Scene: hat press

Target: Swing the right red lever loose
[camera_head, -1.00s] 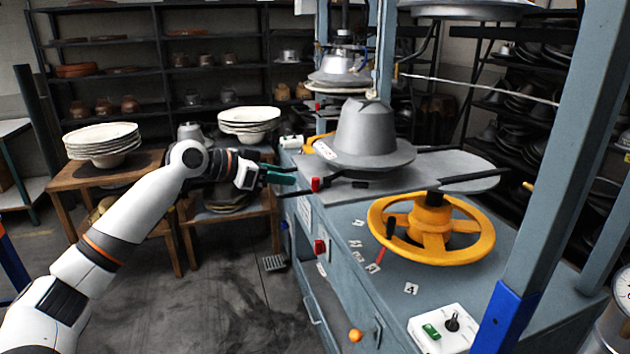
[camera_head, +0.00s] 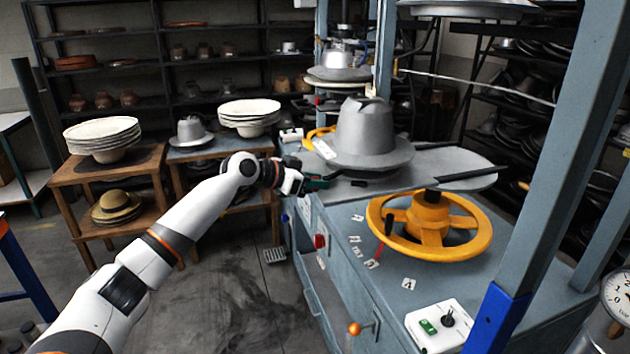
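A grey metal hat form (camera_head: 364,138) sits on the press's grey plate (camera_head: 440,176). My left gripper (camera_head: 318,183), with dark green fingers, is at the plate's near left edge, just below the hat form's brim. No red lever shows plainly at this spot now; the gripper covers it. I cannot tell whether the fingers are open or closed on something. A thin red rod (camera_head: 379,252) with a black grip (camera_head: 389,225) shows at the left side of the yellow handwheel (camera_head: 430,256). My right gripper is not in view.
A red knob (camera_head: 319,242) is on the blue cabinet's front. A white switch box (camera_head: 437,325) stands at the near edge. A blue-grey post (camera_head: 545,150) rises at right. Wooden tables with plates stand at left, with open floor before them.

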